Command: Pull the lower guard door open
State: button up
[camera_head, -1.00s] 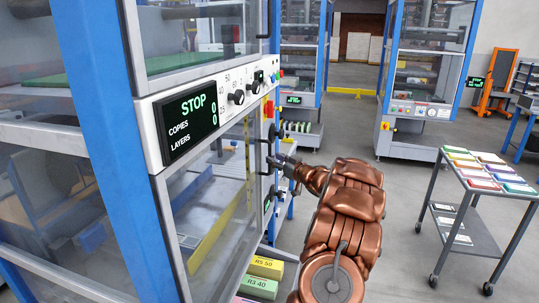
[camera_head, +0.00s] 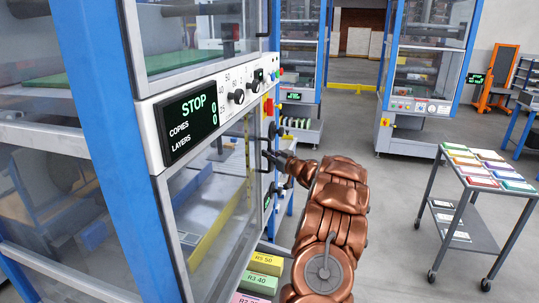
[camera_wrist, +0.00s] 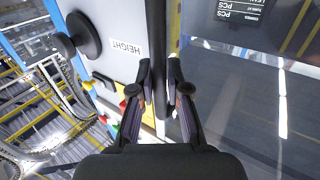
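The lower guard door (camera_head: 215,195) is a clear panel in a grey frame under the control panel, and it looks closed. Its black handle (camera_head: 267,160) is at the door's right edge, partly hidden by my gripper. My gripper (camera_head: 275,157) is at the handle, seen from behind. In the wrist view, my gripper (camera_wrist: 159,75) has its two fingers apart, one on each side of a black upright bar, the handle (camera_wrist: 157,35). A narrow gap seems to remain around the bar; firm contact cannot be made out.
The control panel (camera_head: 205,108) with a STOP display and knobs sits above the door. Coloured stacks (camera_head: 262,265) lie low beside the machine. A grey cart (camera_head: 470,225) with coloured bundles stands at right. The floor between machine and cart is open behind my arm.

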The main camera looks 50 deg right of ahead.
grip_shut()
jog(key=shift+s, duration=0.15)
